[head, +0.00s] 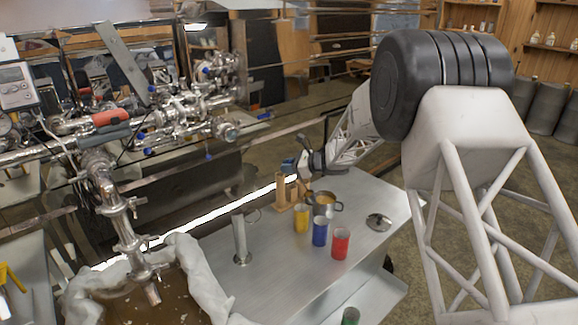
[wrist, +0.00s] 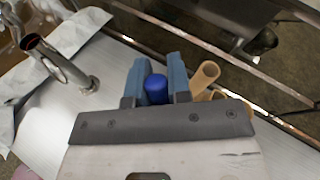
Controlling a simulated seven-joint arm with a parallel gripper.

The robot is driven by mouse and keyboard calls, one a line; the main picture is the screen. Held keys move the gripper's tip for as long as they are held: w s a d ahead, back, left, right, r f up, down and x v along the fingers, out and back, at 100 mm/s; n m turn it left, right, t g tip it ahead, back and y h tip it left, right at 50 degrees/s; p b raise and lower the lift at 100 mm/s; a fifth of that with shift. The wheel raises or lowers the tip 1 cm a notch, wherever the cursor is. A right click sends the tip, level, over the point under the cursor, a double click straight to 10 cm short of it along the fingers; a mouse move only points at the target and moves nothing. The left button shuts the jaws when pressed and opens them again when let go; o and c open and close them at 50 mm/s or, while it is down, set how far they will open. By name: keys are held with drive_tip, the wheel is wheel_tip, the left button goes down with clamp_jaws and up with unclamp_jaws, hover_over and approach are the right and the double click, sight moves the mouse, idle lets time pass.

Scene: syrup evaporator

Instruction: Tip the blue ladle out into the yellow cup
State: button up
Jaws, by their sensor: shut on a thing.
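My gripper (head: 288,165) is above the steel table, close over a wooden stand. In the wrist view, its blue fingers (wrist: 157,82) are shut on a rounded blue piece, which I take to be part of the blue ladle (wrist: 156,90). The ladle's bowl and the rest of it are hidden, so I cannot tell its tilt or contents. The yellow cup (head: 301,218) stands upright on the table, below and slightly right of my gripper in the head view, apart from it. The yellow cup does not show in the wrist view.
A blue cup (head: 320,232) and a red cup (head: 340,243) stand beside the yellow one. A pot (head: 334,207) is behind them. The wooden stand (head: 281,191) is beside my fingers. A steel spout (head: 240,240) rises at left; a round metal lid (head: 378,222) lies right.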

drive_tip(key=shift+a+f+h, duration=0.35)
drive_tip(key=shift+f+h, duration=0.05)
drive_tip(key=shift+h, duration=0.1)
drive_tip(key=shift+s+a+f+n+h, duration=0.15)
drive_tip(key=shift+a+f+n+h, duration=0.1)
drive_tip(key=shift+a+f+h, duration=0.35)
drive_tip(key=shift+s+a+f+n+h, duration=0.15)
drive_tip(key=shift+a+f+n+h, duration=0.1)
drive_tip(key=shift+a+f+h, duration=0.3)
drive_tip(key=shift+a+f, duration=0.1)
drive_tip(key=shift+f, duration=0.3)
drive_tip(key=shift+s+a+f+h, duration=0.15)
drive_tip(key=shift+a+f+h, duration=0.3)
drive_tip(key=shift+f+h, duration=0.1)
drive_tip(key=shift+n, duration=0.3)
drive_tip(key=shift+a+f, duration=0.15)
drive_tip(key=shift+f, duration=0.05)
drive_tip(key=shift+s+a+f+h, duration=0.1)
drive_tip(key=shift+a+f+h, duration=0.15)
drive_tip(key=shift+f+h, duration=0.2)
drive_tip(key=shift+s+a+f+h, duration=0.1)
drive_tip(key=shift+a+f+h, duration=0.1)
drive_tip(key=shift+f+h, duration=0.25)
drive_tip(key=shift+a+f+n, duration=0.15)
drive_tip(key=shift+f+n, duration=0.1)
drive_tip(key=shift+n, duration=0.05)
drive_tip(key=shift+a+f+h, duration=0.3)
drive_tip(key=shift+f+h, duration=0.3)
drive_tip(key=shift+h, duration=0.1)
